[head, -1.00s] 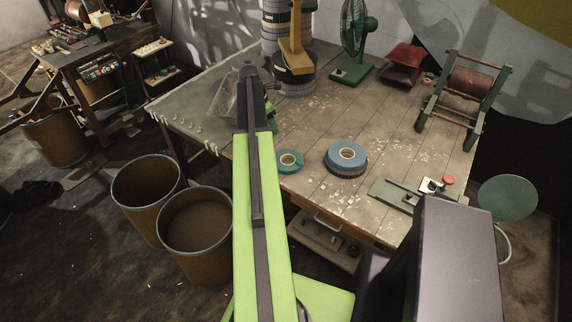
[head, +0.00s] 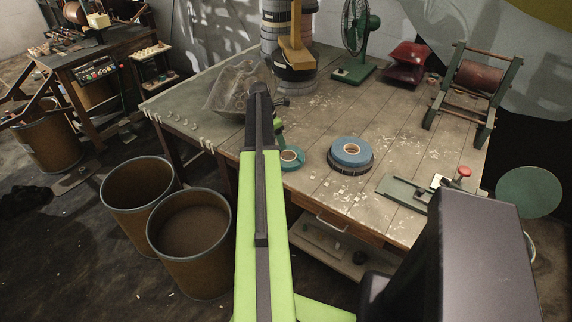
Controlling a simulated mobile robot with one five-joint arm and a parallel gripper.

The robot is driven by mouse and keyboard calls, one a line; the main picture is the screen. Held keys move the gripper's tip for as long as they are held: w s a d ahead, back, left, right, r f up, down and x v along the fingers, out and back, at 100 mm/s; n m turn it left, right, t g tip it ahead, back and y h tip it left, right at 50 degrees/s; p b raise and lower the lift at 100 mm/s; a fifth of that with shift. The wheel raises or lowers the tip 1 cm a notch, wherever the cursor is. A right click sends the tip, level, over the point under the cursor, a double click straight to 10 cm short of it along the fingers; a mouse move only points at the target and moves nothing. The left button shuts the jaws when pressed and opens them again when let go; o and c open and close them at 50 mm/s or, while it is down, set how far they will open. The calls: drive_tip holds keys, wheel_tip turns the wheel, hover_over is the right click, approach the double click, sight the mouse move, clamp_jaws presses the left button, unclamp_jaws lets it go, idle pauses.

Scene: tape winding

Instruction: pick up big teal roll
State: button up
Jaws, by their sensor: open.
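A teal roll (head: 292,160) lies flat near the front left edge of the workbench, just right of my arm. A larger blue roll (head: 350,147) lies to its right, on top of a dark roll (head: 350,168); it is the bigger of the two. My gripper (head: 262,97) is at the far end of my green arm, left of both rolls and apart from them. It is open and appears empty, though the arm hides much of it.
The workbench (head: 330,205) also bears a clear plastic bag (head: 232,88), a stack of rolls (head: 291,75), a green fan (head: 358,40), red trays (head: 406,62), a winding frame (head: 470,85) and a green clamp device (head: 410,190). Two brown drums (head: 190,245) stand left of my arm.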

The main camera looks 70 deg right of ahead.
drive_tip(key=b+x, duration=0.2)
drive_tip(key=x, duration=0.1)
drive_tip(key=b+x, duration=0.1)
drive_tip(key=shift+s+a+f+b, duration=0.1)
drive_tip(key=shift+a+f+b, duration=0.1)
drive_tip(key=shift+f+b, duration=0.2)
drive_tip(key=shift+r, duration=0.15)
drive_tip(key=shift+c, duration=0.4)
clamp_jaws()
